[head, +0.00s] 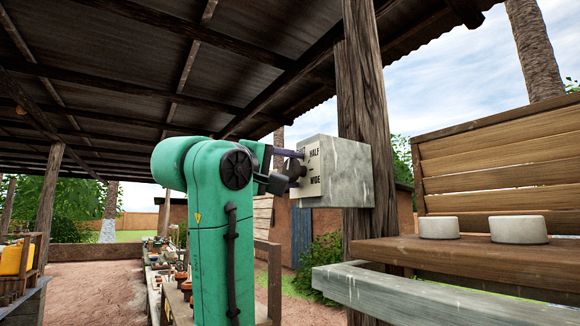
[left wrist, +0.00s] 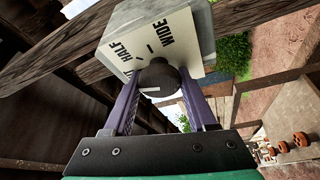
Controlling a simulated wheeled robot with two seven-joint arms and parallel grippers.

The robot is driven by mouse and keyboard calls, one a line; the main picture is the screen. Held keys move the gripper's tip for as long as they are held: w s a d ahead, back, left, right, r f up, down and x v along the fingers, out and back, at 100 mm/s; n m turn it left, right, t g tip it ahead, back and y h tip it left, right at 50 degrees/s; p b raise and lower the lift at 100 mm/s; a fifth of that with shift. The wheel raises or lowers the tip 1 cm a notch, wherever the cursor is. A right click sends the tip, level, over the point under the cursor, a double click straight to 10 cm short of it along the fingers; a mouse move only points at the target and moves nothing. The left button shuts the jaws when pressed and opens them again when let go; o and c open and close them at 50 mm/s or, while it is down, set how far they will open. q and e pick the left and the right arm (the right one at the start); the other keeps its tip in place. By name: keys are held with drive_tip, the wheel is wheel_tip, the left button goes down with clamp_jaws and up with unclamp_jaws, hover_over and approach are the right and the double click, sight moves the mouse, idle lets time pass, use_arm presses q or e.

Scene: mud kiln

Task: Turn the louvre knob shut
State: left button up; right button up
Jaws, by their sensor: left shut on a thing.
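The louvre knob (left wrist: 158,77) is dark and round, with a short white line on its face that points left in the left wrist view. It stands out from a pale label plate (left wrist: 144,45) reading HALF and WIDE, with part of the plate hidden behind the knob and a finger. The plate is on a grey box (head: 345,172) fixed to a wooden post. My left gripper (left wrist: 160,91) is shut on the knob, a purple finger on each side. In the head view the knob (head: 295,169) is partly covered by my gripper (head: 292,166). My right gripper is not in view.
The rough wooden post (head: 367,110) rises behind the box. A wooden shelf (head: 470,258) with two pale round blocks (head: 518,229) stands at the right. A long table of small pots (head: 180,276) runs behind my left arm. Open air lies left of the box.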

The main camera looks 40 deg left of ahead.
use_arm(q)
drive_tip(key=shift+n+g+p, duration=0.3)
drive_tip(key=shift+n+g, duration=0.4)
drive_tip(key=shift+n, duration=1)
drive_tip(key=shift+f, duration=0.1)
drive_tip(key=o, duration=1.4)
drive_tip(key=shift+c, duration=0.2)
drive_tip(key=s+b, duration=0.1)
drive_tip(key=s, duration=0.1)
drive_tip(key=s+b, duration=0.1)
drive_tip(key=s, duration=0.1)
drive_tip(key=s+b, duration=0.1)
drive_tip(key=s, duration=0.1)
drive_tip(key=shift+d+f, duration=0.2)
drive_tip(key=shift+d, duration=0.05)
drive_tip(key=b, duration=0.8)
approach(287, 173)
drive_tip(key=s, duration=0.3)
drive_tip(key=shift+s+d+r, duration=0.3)
drive_tip(key=shift+s+r, duration=0.1)
